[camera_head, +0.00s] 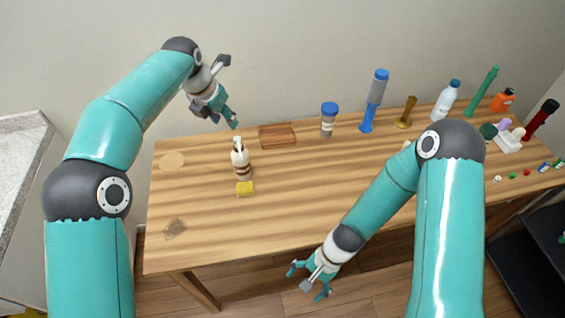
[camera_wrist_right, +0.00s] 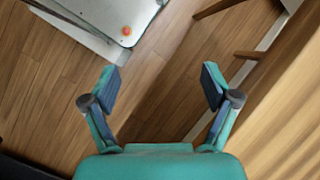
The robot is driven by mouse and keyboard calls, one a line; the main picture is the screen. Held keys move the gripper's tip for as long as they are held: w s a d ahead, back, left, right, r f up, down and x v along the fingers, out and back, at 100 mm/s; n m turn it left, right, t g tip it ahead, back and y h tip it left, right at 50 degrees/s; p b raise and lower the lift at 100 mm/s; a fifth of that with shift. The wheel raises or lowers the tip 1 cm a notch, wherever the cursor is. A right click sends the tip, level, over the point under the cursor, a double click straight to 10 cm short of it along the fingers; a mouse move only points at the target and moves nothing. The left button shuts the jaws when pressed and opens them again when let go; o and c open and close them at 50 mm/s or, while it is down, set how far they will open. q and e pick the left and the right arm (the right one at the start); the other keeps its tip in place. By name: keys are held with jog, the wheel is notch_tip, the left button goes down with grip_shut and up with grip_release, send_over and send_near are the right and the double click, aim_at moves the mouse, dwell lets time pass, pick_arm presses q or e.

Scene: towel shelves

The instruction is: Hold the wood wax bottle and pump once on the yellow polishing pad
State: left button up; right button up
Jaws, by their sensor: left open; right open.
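The wood wax bottle (camera_head: 241,161) is a white pump bottle with brown bands. It stands upright on the left part of the table. The yellow polishing pad (camera_head: 245,188) lies on the table just in front of the bottle. My left gripper (camera_head: 232,92) is open and empty, raised above the table's back edge, behind and above the bottle. My right gripper (camera_head: 310,280) is open and empty beyond the table's front edge, well away from the bottle. In the right wrist view its two fingers (camera_wrist_right: 161,88) are spread with only floor between them.
The wooden table (camera_head: 300,205) has clear room right of the pad. A brown wooden block (camera_head: 277,135) lies behind the bottle. A blue-capped jar (camera_head: 328,120), a blue tube (camera_head: 374,98) and a brass object (camera_head: 406,112) stand along the back.

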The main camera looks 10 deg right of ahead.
aim_at(242, 171)
jog(key=w+a+r+m+y, duration=0.1)
jog(key=w+r+m, duration=0.1)
jog(key=w+a+r+m+t+y, duration=0.1)
jog(key=w+m, duration=0.1)
jog(key=w, duration=0.1)
jog(key=w+a+r+m+t+y, duration=0.1)
jog(key=w+a+r+m, duration=0.1)
jog(key=w+m, duration=0.1)
jog(key=shift+w+r+y, duration=0.1)
jog(key=shift+r+y, duration=0.2)
jog(key=shift+r, duration=0.05)
jog(key=w+r+m+t, duration=0.1)
jog(key=w, duration=0.1)
jog(key=w+r+m+t+y, duration=0.1)
jog(key=w, duration=0.2)
jog(key=w+r+m+t, duration=0.1)
jog(key=w+m, duration=0.1)
jog(key=w, duration=0.1)
jog(key=shift+w+d+r, duration=0.1)
jog(key=shift+d+r, duration=0.05)
jog(key=shift+r, duration=0.15)
jog(key=w+d+r+m+t, duration=0.3)
jog(key=w+r+m+t, duration=0.3)
jog(key=w, duration=0.5)
jog(key=shift+n+g+y, duration=0.3)
jog(key=shift+n, duration=0.1)
jog(key=x, duration=1.6)
jog(key=shift+w+d+r, duration=0.1)
jog(key=shift+w+r, duration=0.05)
jog(key=shift+w, duration=0.1)
